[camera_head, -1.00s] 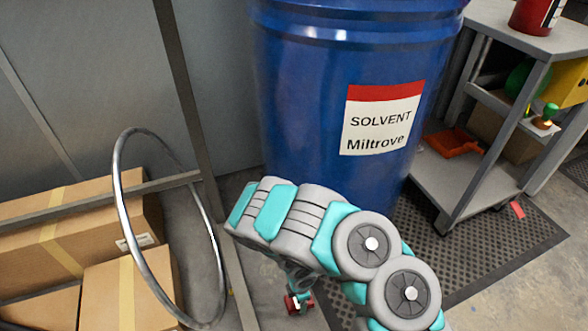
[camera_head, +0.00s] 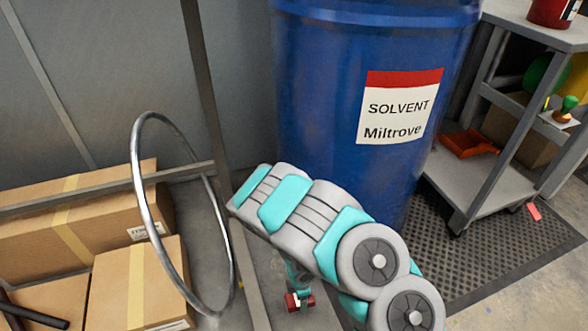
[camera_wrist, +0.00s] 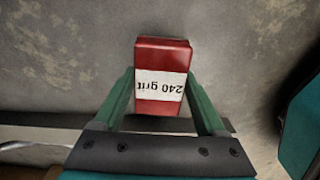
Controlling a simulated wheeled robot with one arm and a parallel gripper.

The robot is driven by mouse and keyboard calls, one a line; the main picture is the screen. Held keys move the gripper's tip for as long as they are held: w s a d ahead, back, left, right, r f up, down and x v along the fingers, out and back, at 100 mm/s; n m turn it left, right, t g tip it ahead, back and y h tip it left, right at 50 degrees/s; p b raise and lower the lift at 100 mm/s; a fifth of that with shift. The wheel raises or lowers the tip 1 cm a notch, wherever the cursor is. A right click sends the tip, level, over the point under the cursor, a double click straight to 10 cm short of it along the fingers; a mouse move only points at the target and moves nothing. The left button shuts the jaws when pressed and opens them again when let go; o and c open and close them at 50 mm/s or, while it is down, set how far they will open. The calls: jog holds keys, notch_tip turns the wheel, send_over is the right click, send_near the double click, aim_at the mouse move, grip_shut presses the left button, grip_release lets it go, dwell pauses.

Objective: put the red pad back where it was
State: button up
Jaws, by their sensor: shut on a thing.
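The red pad (camera_wrist: 160,55) is a small red block with a white band reading "240 grit", upside down in the wrist view. My gripper (camera_wrist: 160,88) is shut on it, one green finger on each side. In the head view, the pad (camera_head: 306,301) shows small and partly hidden at my gripper (camera_head: 298,297), low in the picture beneath my arm. Grey floor or another grey surface lies behind the pad in the wrist view; I cannot tell how far below it is.
A blue solvent drum (camera_head: 320,110) stands behind my arm. A metal ring (camera_head: 138,190) and frame post (camera_head: 205,100) are left of it, before cardboard boxes (camera_head: 75,215).

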jog(key=shift+s+a+f+b, duration=0.15)
jog(key=shift+s+a+b, duration=0.05)
jog(key=shift+a+b, duration=0.15)
jog(key=shift+s+a+r, duration=0.15)
jog(key=shift+s+r, duration=0.1)
dwell(1.1)
dwell(5.0)
